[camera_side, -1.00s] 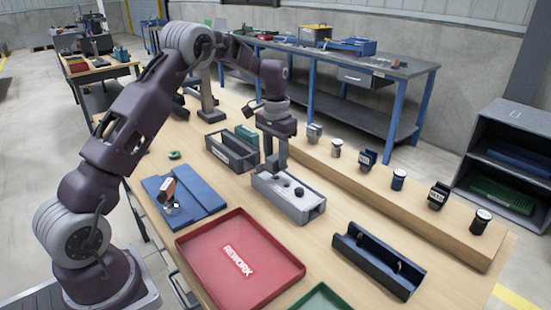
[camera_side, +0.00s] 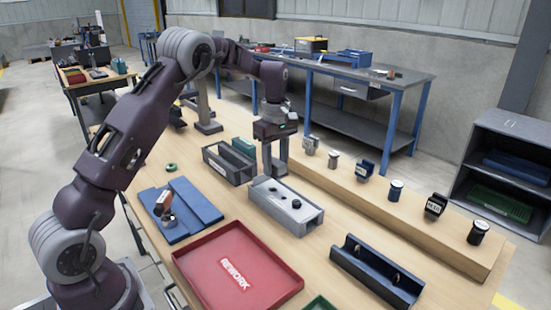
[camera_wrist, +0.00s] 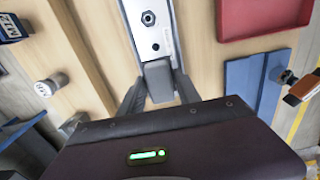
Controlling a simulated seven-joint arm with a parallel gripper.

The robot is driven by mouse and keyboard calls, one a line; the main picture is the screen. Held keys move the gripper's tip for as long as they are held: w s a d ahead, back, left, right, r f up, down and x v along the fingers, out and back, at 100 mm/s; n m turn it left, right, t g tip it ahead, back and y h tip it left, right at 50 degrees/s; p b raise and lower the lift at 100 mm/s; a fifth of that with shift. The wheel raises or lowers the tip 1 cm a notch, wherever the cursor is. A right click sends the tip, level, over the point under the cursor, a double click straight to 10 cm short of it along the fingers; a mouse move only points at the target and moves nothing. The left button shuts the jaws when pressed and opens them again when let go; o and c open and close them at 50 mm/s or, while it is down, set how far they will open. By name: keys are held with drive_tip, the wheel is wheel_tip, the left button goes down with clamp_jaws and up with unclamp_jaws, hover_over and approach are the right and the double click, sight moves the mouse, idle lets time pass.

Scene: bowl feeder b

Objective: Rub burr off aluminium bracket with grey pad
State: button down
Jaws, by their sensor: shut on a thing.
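My gripper (camera_wrist: 158,90) is shut on a grey block-like pad (camera_wrist: 158,76), which shows between its fingers in the wrist view. The long light-grey metal piece with dark round features, which looks like the aluminium bracket (camera_wrist: 163,43), extends away just beyond the pad. I cannot tell whether the pad touches the bracket. No burr can be made out.
A red REWORK tray (camera_side: 190,262) and a blue board (camera_side: 200,202) with an orange-handled tool (camera_side: 164,204) lie to the left. A dark open box (camera_side: 222,166) stands close to my gripper. A dark channel (camera_side: 372,275) lies front right. Several small parts line a raised wooden strip (camera_side: 408,222).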

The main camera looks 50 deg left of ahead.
sight(276, 192)
drive_tip(key=shift+f, duration=3.05)
drive_tip(key=shift+a+f, duration=0.15)
drive_tip(key=shift+a, duration=1.25)
drive_tip(key=shift+d, duration=1.3)
drive_tip(key=shift+a, duration=1.3)
drive_tip(key=shift+d, duration=1.4)
drive_tip(key=shift+a, duration=1.5)
drive_tip(key=shift+d, duration=1.45)
drive_tip(key=shift+r, duration=4.15)
